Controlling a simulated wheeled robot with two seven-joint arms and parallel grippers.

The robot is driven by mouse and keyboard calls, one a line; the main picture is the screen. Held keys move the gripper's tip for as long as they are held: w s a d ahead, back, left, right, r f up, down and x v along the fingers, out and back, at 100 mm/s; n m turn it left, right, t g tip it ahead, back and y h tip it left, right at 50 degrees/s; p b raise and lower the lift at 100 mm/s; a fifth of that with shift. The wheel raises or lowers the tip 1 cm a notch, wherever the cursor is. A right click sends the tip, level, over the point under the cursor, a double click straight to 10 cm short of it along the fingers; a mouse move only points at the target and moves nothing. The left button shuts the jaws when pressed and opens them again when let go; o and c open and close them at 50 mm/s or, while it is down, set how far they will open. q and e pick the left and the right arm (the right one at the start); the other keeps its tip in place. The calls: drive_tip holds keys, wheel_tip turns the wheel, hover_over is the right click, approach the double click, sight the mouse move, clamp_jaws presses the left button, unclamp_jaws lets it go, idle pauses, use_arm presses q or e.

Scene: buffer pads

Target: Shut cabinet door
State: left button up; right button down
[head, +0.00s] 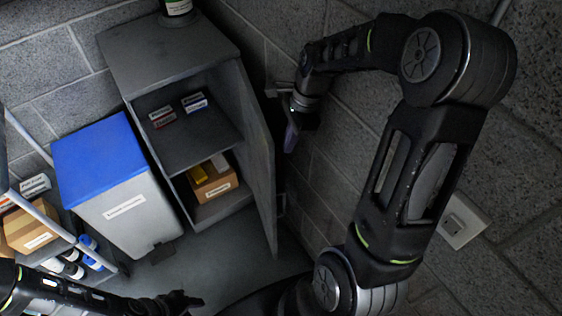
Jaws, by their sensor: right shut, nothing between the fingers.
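The grey cabinet (165,45) stands against the block wall with its front open. Its door (258,150) hangs open on the right side, swung outward. Inside, small boxes (193,102) lie on the upper shelf and a cardboard box (214,186) sits in the lower compartment. My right gripper (291,137) is shut and empty, just right of the door, between it and the wall; I cannot tell whether it touches the door. My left gripper (190,300) is low at the bottom edge, apart from the cabinet; its fingers are too dark to read.
A grey bin with a blue lid (100,158) stands left of the cabinet. A rack with boxes and bottles (30,225) is at the far left. A bottle (178,8) stands on the cabinet. A wall socket (462,220) is at right. Floor in front is clear.

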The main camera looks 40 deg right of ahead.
use_arm(q)
drive_tip(key=shift+r+p, duration=0.35)
drive_tip(key=shift+p, duration=0.05)
use_arm(e)
hover_over(279, 167)
drive_tip(key=s+a, duration=0.2)
drive_tip(key=s, duration=0.1)
drive_tip(key=d+x, duration=0.2)
drive_tip(key=x, duration=0.7)
drive_tip(key=shift+s+d+f, duration=0.2)
drive_tip(key=shift+s+f, duration=0.1)
drive_tip(key=shift+f, duration=0.25)
drive_tip(key=shift+w+a, duration=0.1)
